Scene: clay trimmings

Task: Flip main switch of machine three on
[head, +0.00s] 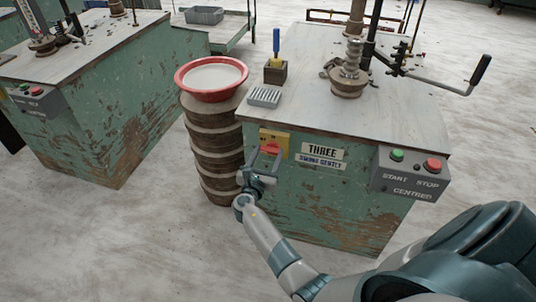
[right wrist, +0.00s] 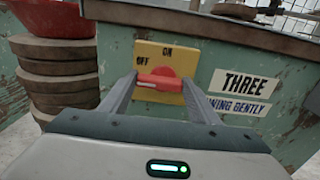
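Machine three is a worn green cabinet with a THREE label (head: 322,151). On its front is a yellow switch plate (right wrist: 147,57) marked ON at the top and OFF at the left. Its red main switch (right wrist: 160,84) has a level handle with a white mark at its left end, on the OFF side. My right gripper (head: 266,158) is in front of the switch, fingers spread to either side of the handle. In the right wrist view the fingertips (right wrist: 160,80) are at the handle's ends; I cannot tell whether they touch it. My left gripper is out of view.
A grey box (head: 411,176) with green START and red STOP buttons is right of the switch. A stack of round brown pieces (head: 212,140) under a red basin (head: 211,92) stands close at the left. Another green machine (head: 105,120) is farther left, with open floor between.

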